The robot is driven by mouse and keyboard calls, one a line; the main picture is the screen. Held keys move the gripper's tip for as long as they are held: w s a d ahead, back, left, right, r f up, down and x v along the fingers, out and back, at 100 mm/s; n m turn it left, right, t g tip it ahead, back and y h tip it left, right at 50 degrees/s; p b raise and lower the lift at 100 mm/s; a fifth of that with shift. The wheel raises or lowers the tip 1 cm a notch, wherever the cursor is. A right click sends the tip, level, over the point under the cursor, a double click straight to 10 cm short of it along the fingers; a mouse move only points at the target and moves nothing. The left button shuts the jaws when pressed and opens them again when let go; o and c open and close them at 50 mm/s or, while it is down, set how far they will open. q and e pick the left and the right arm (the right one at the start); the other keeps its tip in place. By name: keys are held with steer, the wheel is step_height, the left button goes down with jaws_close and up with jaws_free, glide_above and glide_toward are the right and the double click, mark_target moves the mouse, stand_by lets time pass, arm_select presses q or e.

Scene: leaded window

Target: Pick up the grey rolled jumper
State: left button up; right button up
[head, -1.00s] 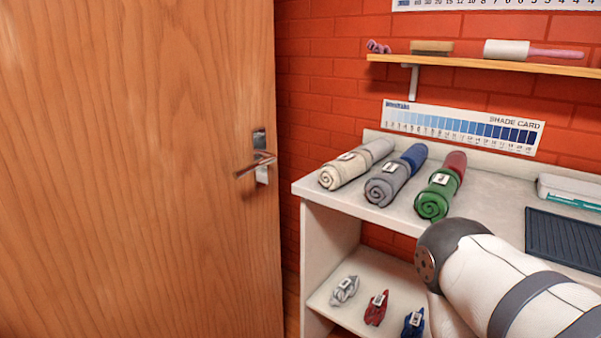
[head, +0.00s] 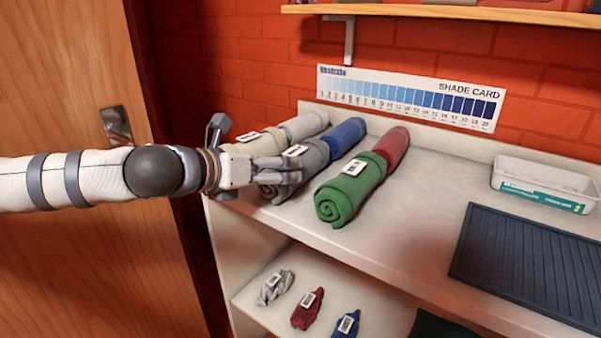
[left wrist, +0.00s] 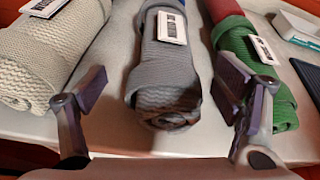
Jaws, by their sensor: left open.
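The grey rolled jumper (head: 307,157) lies on the worktop between a cream roll and a green roll, with a white label on top. My left gripper (head: 283,172) is at its near end and hides part of it in the head view. In the left wrist view, the grey roll (left wrist: 168,82) sits between the two open fingers of my left gripper (left wrist: 165,100), one on each side and apart from it. The right gripper is not in view.
The cream roll (left wrist: 38,62) and green roll (head: 346,190) flank the grey one closely; blue (head: 346,135) and red (head: 394,148) rolls lie behind. A white box (head: 543,184) and dark ridged mat (head: 530,262) are at right. Small bundles (head: 307,308) lie on the lower shelf (head: 385,280).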

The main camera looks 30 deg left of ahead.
arm_select(q)
steer(key=b+x, duration=0.1)
steer(key=x, duration=0.3)
steer(key=shift+w+d+f+b, duration=0.15)
steer(key=shift+d+f+b, duration=0.1)
steer(key=shift+f+b, duration=0.2)
steer(key=shift+w, duration=0.25)
steer(key=shift+r, duration=0.25)
steer(key=c, duration=1.4)
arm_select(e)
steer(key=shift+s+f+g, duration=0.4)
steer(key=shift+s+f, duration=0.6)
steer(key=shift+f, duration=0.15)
